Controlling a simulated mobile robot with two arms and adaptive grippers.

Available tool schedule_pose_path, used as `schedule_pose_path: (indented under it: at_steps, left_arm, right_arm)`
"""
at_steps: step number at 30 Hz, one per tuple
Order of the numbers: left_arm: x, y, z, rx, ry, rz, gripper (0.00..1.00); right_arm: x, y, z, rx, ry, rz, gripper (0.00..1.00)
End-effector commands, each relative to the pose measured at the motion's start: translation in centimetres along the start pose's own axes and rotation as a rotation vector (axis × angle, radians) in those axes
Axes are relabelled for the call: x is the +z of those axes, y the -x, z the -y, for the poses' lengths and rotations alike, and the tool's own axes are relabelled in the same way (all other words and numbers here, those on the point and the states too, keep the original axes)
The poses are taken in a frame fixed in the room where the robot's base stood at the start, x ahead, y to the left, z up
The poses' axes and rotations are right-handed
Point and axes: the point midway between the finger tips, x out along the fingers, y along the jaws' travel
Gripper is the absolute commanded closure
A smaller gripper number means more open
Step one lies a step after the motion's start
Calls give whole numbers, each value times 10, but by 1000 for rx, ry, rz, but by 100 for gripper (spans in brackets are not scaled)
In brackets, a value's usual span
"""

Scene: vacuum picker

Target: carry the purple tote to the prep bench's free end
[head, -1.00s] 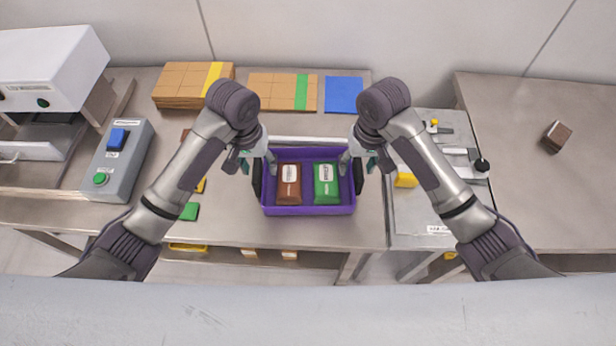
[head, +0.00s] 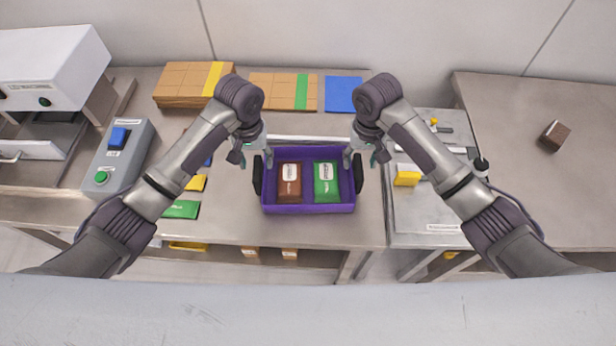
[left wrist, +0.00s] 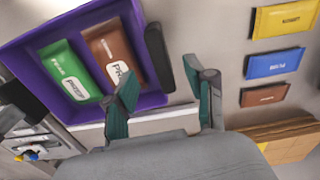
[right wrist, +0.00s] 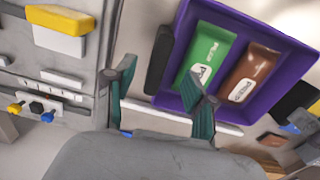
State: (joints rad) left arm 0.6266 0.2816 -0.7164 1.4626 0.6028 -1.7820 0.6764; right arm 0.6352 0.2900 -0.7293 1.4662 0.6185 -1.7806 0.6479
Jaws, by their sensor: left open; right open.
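The purple tote (head: 308,209) sits level on the middle bench, with a brown packet (head: 289,184) and a green packet (head: 326,183) lying in it. It has a black handle at its left end (head: 258,174) and another at its right end (head: 358,173). My left gripper (head: 256,156) is open at the left handle; in the left wrist view the handle (left wrist: 158,58) lies beyond and between the parted fingers. My right gripper (head: 364,156) is open at the right handle, which shows beyond and between its fingers in the right wrist view (right wrist: 160,58).
Cardboard stacks (head: 192,86) and a blue sheet (head: 343,95) lie behind the tote. A grey button box (head: 118,160) and flat coloured packets (head: 181,209) lie left. A metal fixture plate (head: 425,215) stands right. The far right bench (head: 510,180) is mostly clear, with one brown block (head: 554,136).

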Motion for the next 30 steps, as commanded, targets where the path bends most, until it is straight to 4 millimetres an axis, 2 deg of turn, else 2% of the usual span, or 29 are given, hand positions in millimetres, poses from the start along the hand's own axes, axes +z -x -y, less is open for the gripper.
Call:
schedule_pose_path:
  at_steps: [1, 6, 12, 18, 26, 30]
  left_arm:
    - [1, -12, 0, -2, 2, 5, 45]
    - [1, -44, 0, 0, 0, 3, 45]
    - [0, -71, 0, 0, 1, 2, 45]
    - [0, -82, 0, 1, 0, 0, 45]
    - [0, -82, 0, 1, 0, -1, 45]
    - [0, -82, 0, 1, 0, -1, 65]
  right_arm:
    - [1, -11, 0, 1, -1, 4, 45]
    - [0, -44, 0, 2, -1, 3, 45]
    - [0, -71, 0, 0, -1, 1, 45]
    - [0, -82, 0, 0, 0, 0, 45]
    - [0, -82, 0, 0, 0, 0, 45]
    - [0, -82, 0, 0, 0, 0, 65]
